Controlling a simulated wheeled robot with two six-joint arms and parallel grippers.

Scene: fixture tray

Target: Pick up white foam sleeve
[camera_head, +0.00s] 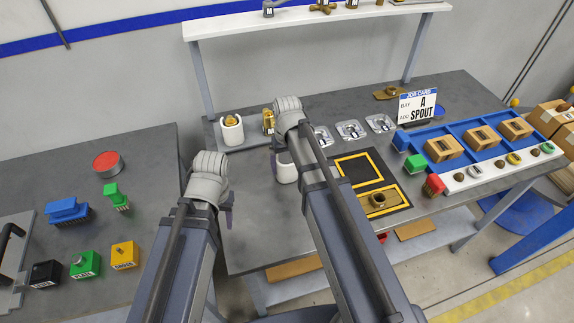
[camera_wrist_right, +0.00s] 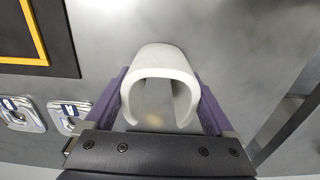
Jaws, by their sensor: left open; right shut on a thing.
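A white foam sleeve (camera_wrist_right: 160,58), open on one side, sits between the fingers of my right gripper (camera_wrist_right: 162,102) in the right wrist view. The gripper is shut on it, with one finger against each side. In the head view the same sleeve (camera_head: 285,172) shows partly below my right gripper (camera_head: 282,148), whose wrist hides the rest. I cannot tell whether it touches the table. Another white sleeve (camera_head: 232,132) stands upright behind it to the left, around a brass part (camera_head: 231,119). My left gripper (camera_head: 228,208) is open and empty near the table's left edge.
A black mat with yellow outlines (camera_head: 398,191) lies right of the right arm, with a brass part on it. Small metal trays (camera_head: 351,130) stand behind. A blue tray (camera_head: 468,129) with brown boxes and a job card (camera_head: 417,107) are at the right. A side table (camera_head: 85,187) holds coloured blocks.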

